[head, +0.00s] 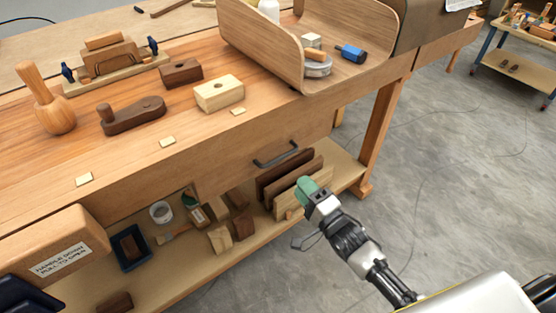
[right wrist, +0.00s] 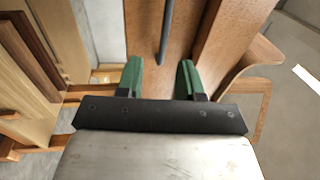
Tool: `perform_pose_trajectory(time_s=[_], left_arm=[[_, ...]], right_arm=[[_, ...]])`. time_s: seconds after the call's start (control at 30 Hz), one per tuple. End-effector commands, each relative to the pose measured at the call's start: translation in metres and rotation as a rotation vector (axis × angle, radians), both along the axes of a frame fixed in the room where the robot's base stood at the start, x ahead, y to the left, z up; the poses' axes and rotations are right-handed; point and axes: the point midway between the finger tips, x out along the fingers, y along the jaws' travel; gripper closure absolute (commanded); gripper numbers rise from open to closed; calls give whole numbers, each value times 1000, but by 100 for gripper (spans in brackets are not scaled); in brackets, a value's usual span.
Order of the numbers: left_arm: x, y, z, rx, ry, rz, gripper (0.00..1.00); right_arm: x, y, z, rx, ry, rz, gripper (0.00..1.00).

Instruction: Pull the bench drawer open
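The bench drawer (head: 232,177) is a wooden front below the workbench top in the head view. Its dark bar handle (head: 275,155) is on that front. The drawer front looks closed. My right gripper (head: 307,187) has green fingertips and is just below and right of the handle, apart from it. In the right wrist view, its two green fingers (right wrist: 159,78) are spread with nothing between them. The dark handle bar (right wrist: 167,32) is ahead, roughly in line with the gap between them. My left gripper is not seen.
The workbench top (head: 200,125) holds a mallet (head: 47,100), planes and wood blocks. A lower shelf (head: 345,175) holds upright boards (head: 285,172), a blue tray (head: 131,248) and small pots. A labelled wooden block (head: 55,245) is at lower left. Grey floor (head: 450,180) is clear at right.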

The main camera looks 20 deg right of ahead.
Motion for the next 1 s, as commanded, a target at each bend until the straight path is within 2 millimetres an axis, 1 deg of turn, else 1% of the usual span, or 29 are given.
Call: perform_pose_trajectory(time_s=[0.07,0.17,0.5,0.6,0.7,0.8,1.0], left_arm=[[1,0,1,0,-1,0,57],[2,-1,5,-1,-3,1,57],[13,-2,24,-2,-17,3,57],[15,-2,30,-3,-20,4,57],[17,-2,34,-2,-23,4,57],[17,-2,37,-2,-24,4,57],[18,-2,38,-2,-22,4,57]], right_arm=[[3,2,5,20,-11,9,63],[13,6,8,22,-12,9,63],[72,27,19,21,-11,7,63],[85,32,21,21,-9,8,63],[94,35,23,19,-8,8,63],[98,37,23,19,-7,8,63],[100,37,24,19,-6,8,63]])
